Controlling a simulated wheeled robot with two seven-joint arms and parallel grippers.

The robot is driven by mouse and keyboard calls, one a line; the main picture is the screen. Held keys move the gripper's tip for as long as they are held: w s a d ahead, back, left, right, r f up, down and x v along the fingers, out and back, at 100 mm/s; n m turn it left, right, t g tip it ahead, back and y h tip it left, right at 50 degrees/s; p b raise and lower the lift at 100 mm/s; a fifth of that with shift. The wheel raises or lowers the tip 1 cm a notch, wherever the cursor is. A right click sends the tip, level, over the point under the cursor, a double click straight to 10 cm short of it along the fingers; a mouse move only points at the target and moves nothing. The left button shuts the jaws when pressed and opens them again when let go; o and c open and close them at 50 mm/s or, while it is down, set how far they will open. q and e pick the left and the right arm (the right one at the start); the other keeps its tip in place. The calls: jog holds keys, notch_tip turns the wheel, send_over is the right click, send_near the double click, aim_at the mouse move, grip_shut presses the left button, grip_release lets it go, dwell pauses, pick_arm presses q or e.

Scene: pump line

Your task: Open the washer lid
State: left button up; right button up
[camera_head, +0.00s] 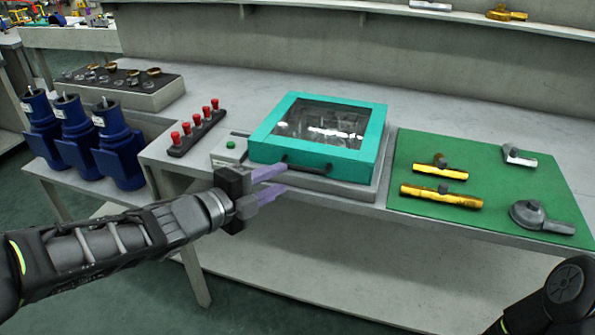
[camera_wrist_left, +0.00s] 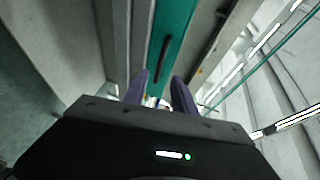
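The washer has a teal lid (camera_head: 374,138) with a dark glass window. The lid is shut, lying flat on the grey washer base (camera_head: 340,186). A black bar handle (camera_head: 308,168) is on the lid's front face; it also shows in the left wrist view (camera_wrist_left: 164,58). My left gripper (camera_head: 286,177) is open and empty, just in front of the lid near the handle's left end. In the left wrist view its two purple fingers (camera_wrist_left: 160,76) are apart, with the handle beyond them. They appear not to touch it. My right gripper is out of view.
Several blue motors (camera_head: 118,150) stand further left. A green mat (camera_head: 480,165) with brass and grey pump parts lies to the right. My right arm shows at the bottom right.

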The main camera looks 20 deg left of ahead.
aim_at(300, 169)
pick_arm(q)
jog(key=b+x, duration=0.1)
jog(key=x, duration=0.6)
jog(key=shift+w+b, duration=0.1)
jog(key=shift+b, duration=0.2)
grip_shut()
dwell(1.1)
